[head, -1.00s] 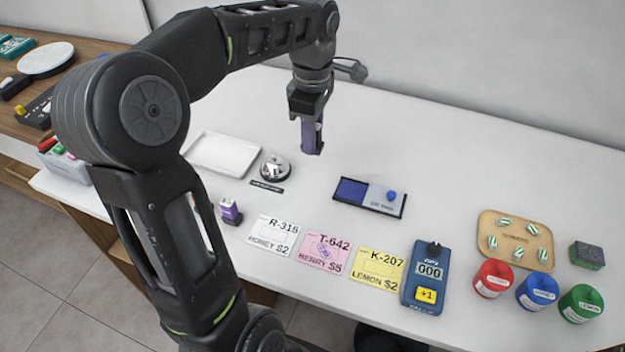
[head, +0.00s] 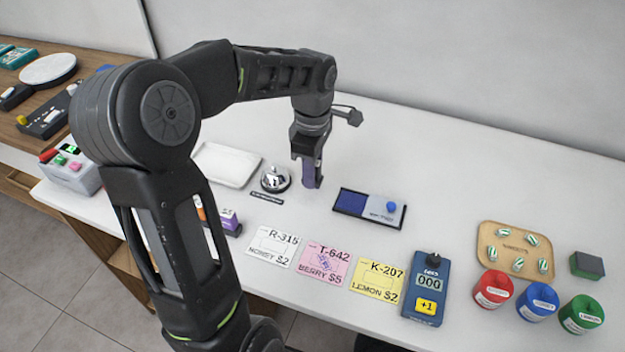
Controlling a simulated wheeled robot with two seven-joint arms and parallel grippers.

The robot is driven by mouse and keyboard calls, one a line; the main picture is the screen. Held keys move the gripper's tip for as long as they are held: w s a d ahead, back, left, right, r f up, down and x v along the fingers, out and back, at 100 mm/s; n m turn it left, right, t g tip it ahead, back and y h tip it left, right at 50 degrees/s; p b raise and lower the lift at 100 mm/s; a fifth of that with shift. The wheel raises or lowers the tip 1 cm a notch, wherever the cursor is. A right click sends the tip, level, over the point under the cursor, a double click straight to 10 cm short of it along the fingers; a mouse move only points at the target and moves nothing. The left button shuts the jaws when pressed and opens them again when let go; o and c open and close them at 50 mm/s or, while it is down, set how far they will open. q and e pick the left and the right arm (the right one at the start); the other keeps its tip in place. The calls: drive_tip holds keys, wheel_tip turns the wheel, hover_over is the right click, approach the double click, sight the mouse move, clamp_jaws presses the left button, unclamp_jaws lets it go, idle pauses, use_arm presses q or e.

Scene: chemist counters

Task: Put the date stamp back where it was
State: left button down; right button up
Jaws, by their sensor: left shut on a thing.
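My left gripper (head: 308,153) is shut on a tall purple thing (head: 312,176), apparently the date stamp, held upright with its lower end pointing down. It is between the silver bell (head: 275,178) and the blue ink pad (head: 351,201). Its lower end is low over the white counter; I cannot tell whether it touches. My right gripper is not in view.
A white tray (head: 226,153) lies left of the bell. A small purple block (head: 229,217) is partly behind my arm. White, pink (head: 325,264) and yellow cards and a blue counter device (head: 427,289) line the front. Lidded jars (head: 538,303) and a tan tray (head: 487,232) stand at right. The back right is clear.

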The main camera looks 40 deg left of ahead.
use_arm(q)
drive_tip(key=shift+f, duration=1.55)
drive_tip(key=shift+f, duration=0.2)
drive_tip(key=c, duration=1.1)
unclamp_jaws()
drive_tip(key=shift+c, duration=0.2)
wheel_tip(320, 180, up, 12)
drive_tip(key=shift+r, duration=0.2)
